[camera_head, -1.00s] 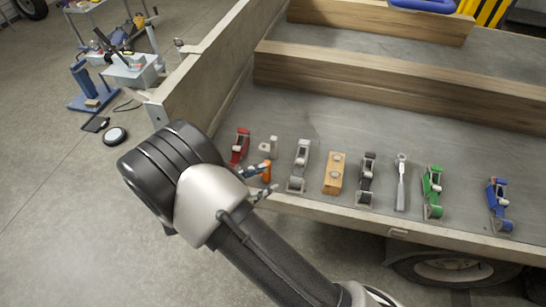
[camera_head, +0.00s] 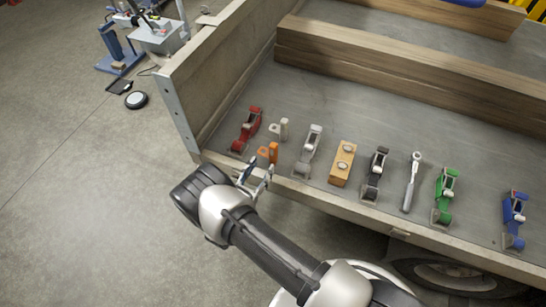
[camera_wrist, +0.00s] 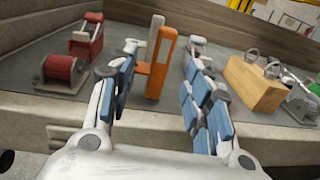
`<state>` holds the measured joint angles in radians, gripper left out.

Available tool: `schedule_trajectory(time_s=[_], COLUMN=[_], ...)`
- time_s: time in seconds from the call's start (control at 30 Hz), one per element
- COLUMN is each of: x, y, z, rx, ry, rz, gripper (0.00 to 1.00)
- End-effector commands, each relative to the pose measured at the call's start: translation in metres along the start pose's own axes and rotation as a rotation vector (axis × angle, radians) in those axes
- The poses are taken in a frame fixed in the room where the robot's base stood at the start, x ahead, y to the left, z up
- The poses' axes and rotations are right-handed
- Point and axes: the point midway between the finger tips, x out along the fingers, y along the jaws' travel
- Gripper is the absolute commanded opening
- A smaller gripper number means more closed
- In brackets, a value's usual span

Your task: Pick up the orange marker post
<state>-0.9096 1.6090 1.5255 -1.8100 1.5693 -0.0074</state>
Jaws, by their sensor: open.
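The orange marker post (camera_head: 272,153) stands on the trailer bed near its front edge, between the red ratchet and the silver ratchet. In the wrist view the orange post (camera_wrist: 157,72) rises upright between my gripper's two fingers, a little beyond their tips. A grey-white post of similar shape (camera_wrist: 153,38) stands just behind it; it also shows in the head view (camera_head: 284,128). My gripper (camera_head: 258,177) is open and empty at the front edge of the bed; its blue-padded fingers (camera_wrist: 160,77) lie either side of the orange post. I see no clear contact.
A red ratchet (camera_head: 246,130) is at the left. To the right are a silver ratchet (camera_head: 309,150), a wooden block (camera_head: 343,163) and several other tools. The trailer side wall (camera_head: 215,85) bounds the left; a timber beam (camera_head: 400,80) lies behind.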

Motion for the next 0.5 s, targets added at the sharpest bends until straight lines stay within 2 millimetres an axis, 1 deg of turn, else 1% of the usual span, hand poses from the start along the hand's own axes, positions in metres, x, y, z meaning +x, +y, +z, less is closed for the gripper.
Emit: schedule_trajectory(time_s=[0.03,0.13,0.2,0.37,0.5], x=[0.012,0.028,0.035,0.044,0.062], y=[-0.001,-0.001,0.0,-0.001,-0.004], z=[-0.002,-0.001,-0.001,0.0,-0.003], rx=[0.001,0.002,0.002,0.001,0.002], ry=[0.0,0.0,0.0,0.0,-0.001], rz=[-0.004,-0.004,-0.002,-0.002,-0.004], gripper=[0.46,0.46,0.46,0.46,0.46])
